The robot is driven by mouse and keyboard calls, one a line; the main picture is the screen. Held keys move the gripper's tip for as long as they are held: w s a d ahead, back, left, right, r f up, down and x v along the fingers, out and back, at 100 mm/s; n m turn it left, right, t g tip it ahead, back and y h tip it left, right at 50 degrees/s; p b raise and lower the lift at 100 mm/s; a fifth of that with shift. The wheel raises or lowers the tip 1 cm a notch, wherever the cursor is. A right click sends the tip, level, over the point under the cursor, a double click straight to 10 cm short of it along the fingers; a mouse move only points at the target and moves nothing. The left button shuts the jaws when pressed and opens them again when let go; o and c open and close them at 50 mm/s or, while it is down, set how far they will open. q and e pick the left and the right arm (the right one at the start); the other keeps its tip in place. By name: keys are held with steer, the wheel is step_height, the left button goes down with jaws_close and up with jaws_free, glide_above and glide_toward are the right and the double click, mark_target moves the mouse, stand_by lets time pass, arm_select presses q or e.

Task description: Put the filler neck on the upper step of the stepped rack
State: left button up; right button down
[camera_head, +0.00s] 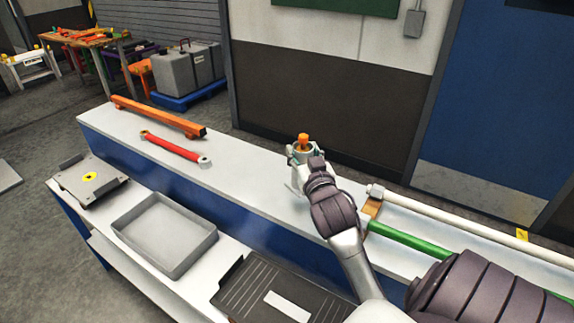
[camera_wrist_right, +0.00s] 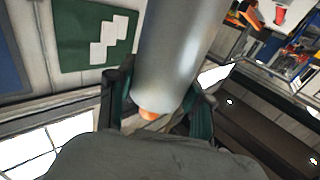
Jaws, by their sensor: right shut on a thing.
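The stepped rack has a long pale upper step (camera_head: 250,175) with a blue front face, and a lower step in front of it. My right gripper (camera_head: 303,155) is over the middle of the upper step, shut on the filler neck (camera_head: 303,139). In the head view the neck shows mainly as an orange top above the fingers. In the right wrist view the filler neck (camera_wrist_right: 172,60) is a grey cylinder with an orange end, between the green fingers of my gripper (camera_wrist_right: 158,108). Whether it touches the step cannot be told. My left gripper is out of view.
On the upper step lie an orange bar (camera_head: 158,116) and a red link (camera_head: 172,147) to the left, and a white rod (camera_head: 450,217) and green rod (camera_head: 408,240) to the right. The lower step holds a grey tray (camera_head: 188,267), a plate (camera_head: 110,192) and a dark ribbed tray (camera_head: 248,288).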

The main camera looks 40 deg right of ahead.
steer(key=w+f, duration=0.4)
steer(key=f, duration=0.2)
steer(key=shift+w+f+p, duration=0.25)
steer(key=shift+f+p, duration=0.05)
steer(key=shift+a+f, duration=0.1)
steer(key=shift+c, duration=2.3)
jaws_free()
steer(key=b+v, duration=0.2)
steer(key=v, duration=1)
